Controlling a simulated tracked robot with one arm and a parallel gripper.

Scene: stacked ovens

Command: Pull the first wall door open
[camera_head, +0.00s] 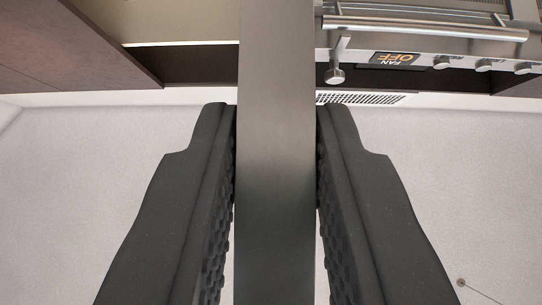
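The two dark fingers of my gripper (276,150) reach up the middle of the view, spread apart, with ridged pads facing inward. A flat grey metal bar (276,60), which looks like a door handle, runs from top to bottom between them. The fingertips lie right along the bar's two edges. I cannot tell whether the pads press on it. The door face that the bar belongs to cannot be made out.
The view looks turned over: the oven's "FAN OFF" display (394,60) is upside down. A metal oven rail (430,28) and knobs (483,65) are at the upper right. A brown panel (70,40) is at the upper left. A pale plain surface fills the lower part.

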